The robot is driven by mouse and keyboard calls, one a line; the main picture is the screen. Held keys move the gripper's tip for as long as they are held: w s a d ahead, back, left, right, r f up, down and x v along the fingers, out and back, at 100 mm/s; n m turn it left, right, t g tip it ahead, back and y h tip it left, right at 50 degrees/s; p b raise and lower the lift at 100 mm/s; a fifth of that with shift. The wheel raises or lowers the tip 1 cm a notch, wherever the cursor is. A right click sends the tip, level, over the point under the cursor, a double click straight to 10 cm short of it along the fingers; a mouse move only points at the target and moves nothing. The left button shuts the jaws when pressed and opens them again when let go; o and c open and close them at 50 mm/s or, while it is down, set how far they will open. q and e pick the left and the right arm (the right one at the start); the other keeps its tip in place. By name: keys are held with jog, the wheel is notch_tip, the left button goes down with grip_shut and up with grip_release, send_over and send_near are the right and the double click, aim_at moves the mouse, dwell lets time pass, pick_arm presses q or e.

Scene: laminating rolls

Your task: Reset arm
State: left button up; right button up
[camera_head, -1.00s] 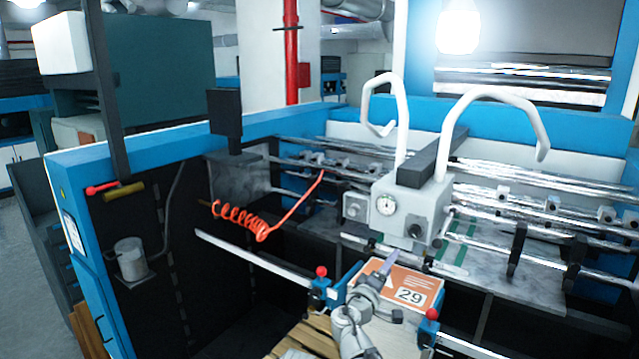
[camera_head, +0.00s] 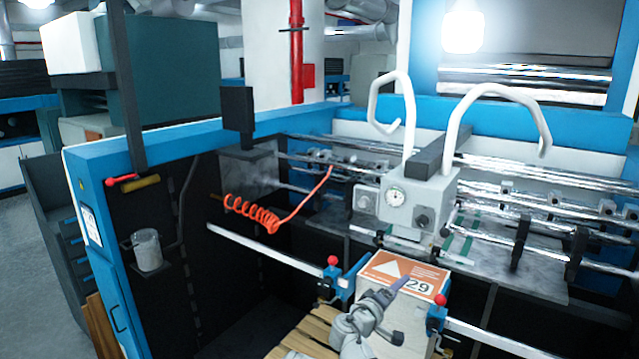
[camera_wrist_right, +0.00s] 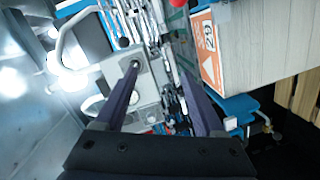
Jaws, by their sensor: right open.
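My right gripper (camera_head: 396,287) shows in the head view at the bottom centre, in front of a stack with an orange-and-white top sheet (camera_head: 385,265) marked 29. In the right wrist view my right gripper (camera_wrist_right: 160,80) has its two dark fingers spread apart with nothing between them. The edge of the stack (camera_wrist_right: 262,50) shows at the upper right of that view, beside the fingers. I cannot tell whether the gripper touches the stack. My left gripper does not show in the head view.
A blue-framed machine stands around the stack, with a grey gauge box (camera_head: 408,203), metal rollers and a red coiled hose (camera_head: 255,212). Red-knobbed guides (camera_head: 333,262) flank the stack. A wooden pallet (camera_head: 300,338) lies low in front. Grey floor is clear at far left.

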jog(key=s+a+f+m+g+y+b, duration=0.1)
jog(key=s+a+f+g+y+b, duration=0.3)
jog(key=s+f, duration=0.65)
jog(key=s+a+f+m+g+y+b, duration=0.25)
jog(key=s+f+g, duration=0.35)
jog(key=f, duration=0.7)
jog(key=s+a+f+n+g+y+b, duration=0.1)
jog(key=s+a+f+g+y+b, duration=0.1)
jog(key=s+a, duration=0.5)
notch_tip(320, 180, down, 2)
jog(key=s+y, duration=0.1)
jog(key=s, duration=0.1)
jog(key=shift+s+f+n+g, duration=0.15)
jog(key=shift+s+n+g, duration=0.2)
jog(key=shift+g, duration=0.05)
